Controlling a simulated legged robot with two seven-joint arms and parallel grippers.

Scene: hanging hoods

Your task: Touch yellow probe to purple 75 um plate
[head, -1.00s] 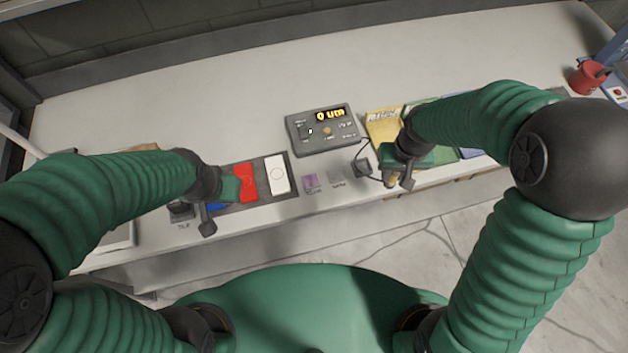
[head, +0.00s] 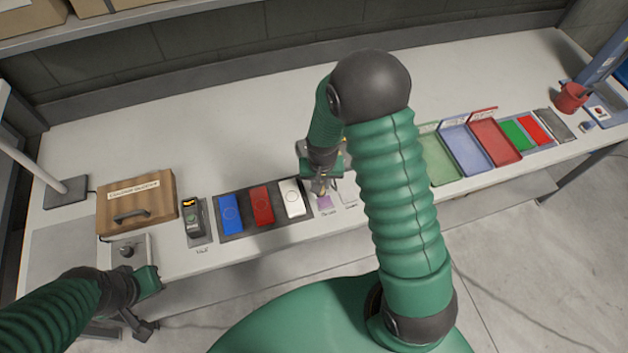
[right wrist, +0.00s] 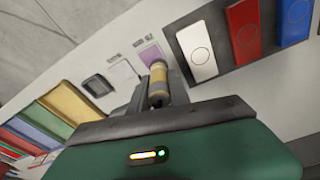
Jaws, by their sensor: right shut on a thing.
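The purple plate (head: 325,201) is a small square on the bench, just right of the white block. It also shows in the right wrist view (right wrist: 152,52). My right gripper (head: 321,184) is just above and behind it in the head view. It is shut on the yellow probe (right wrist: 159,88), a short yellow cylinder with a grey end. In the right wrist view the probe's far end lies against the plate's near edge; I cannot tell whether they touch. My left gripper (head: 148,318) hangs at the bench's front left edge, its jaws unclear.
A pale plate (head: 348,193) lies right of the purple one. Blue (head: 230,214), red (head: 262,206) and white (head: 292,199) blocks lie in a dark tray to the left. A wooden box (head: 137,203) stands further left. Coloured trays (head: 494,142) stand to the right.

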